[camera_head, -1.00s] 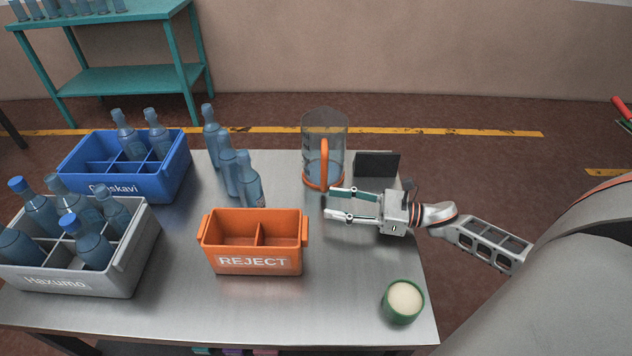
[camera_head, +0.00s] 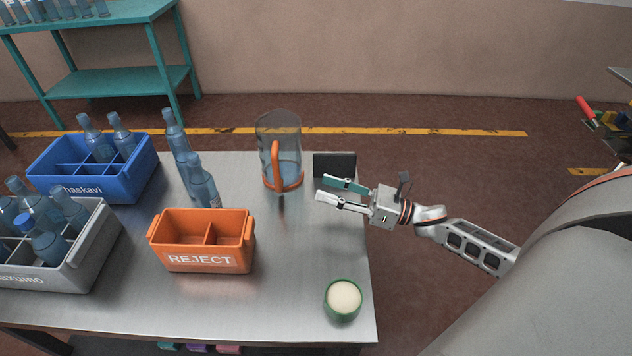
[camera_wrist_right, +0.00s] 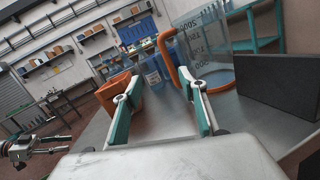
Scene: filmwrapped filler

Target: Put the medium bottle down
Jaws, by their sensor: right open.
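Bottles of differing height stand close together on the table behind the orange crate: a tall blue one (camera_head: 177,140) and a shorter one (camera_head: 203,188), with another partly overlapped between them. I cannot tell for sure which is the medium bottle. Bottles (camera_wrist_right: 153,72) also show beyond the fingers in the right wrist view. My right gripper (camera_head: 319,190) is open and empty, right of the jug and apart from the bottles. A metal gripper-like part (camera_wrist_right: 35,150), seemingly my left gripper, shows at the left edge of the right wrist view; its jaws are unclear.
A clear jug (camera_head: 278,155) with an orange handle and a dark block (camera_head: 335,164) stand near my right gripper. The orange REJECT crate (camera_head: 202,262) looks empty. Blue (camera_head: 85,189) and grey (camera_head: 70,275) crates hold bottles. A green cup (camera_head: 343,313) sits at the front right.

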